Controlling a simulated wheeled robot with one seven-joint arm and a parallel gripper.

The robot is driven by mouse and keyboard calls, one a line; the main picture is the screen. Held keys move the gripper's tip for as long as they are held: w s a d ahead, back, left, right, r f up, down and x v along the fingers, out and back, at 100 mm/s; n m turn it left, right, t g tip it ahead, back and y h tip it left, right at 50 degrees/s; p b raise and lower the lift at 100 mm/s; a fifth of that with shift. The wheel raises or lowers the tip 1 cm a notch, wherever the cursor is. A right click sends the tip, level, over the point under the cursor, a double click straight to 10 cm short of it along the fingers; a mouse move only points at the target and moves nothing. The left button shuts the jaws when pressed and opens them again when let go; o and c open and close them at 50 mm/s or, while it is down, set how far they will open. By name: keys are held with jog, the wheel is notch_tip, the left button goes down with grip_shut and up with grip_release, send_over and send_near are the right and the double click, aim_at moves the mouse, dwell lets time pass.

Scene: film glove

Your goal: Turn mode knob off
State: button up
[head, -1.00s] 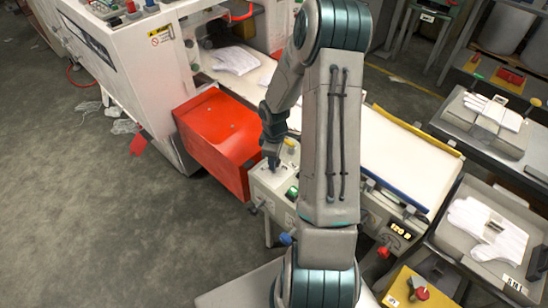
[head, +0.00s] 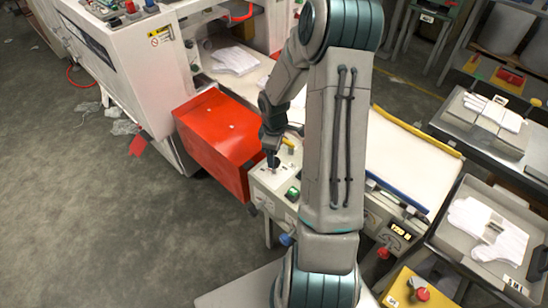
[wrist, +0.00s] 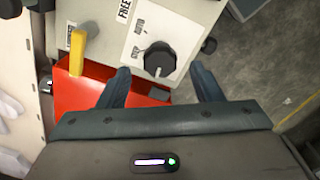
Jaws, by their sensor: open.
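The mode knob (wrist: 160,59) is dark and round with a pale pointer mark. It sits on a white label plate (wrist: 140,37) on the pale control panel; small lettering beside it is hard to read. The pale mark appears to face the lower edge of the wrist view. My gripper (wrist: 163,84) is open, its two dark fingers on either side of the knob with visible gaps. In the head view my gripper (head: 271,160) points down over the panel's white plate (head: 271,172); the knob is mostly hidden there.
A yellow handle (wrist: 78,47) stands left of the knob in the wrist view. A red box (head: 216,137) is left of the panel. A green button (head: 292,194) sits nearer on the panel. The white conveyor (head: 405,160) lies to the right.

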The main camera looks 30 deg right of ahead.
notch_tip(320, 180, up, 11)
jog(key=shift+f, duration=0.15)
dwell(0.4)
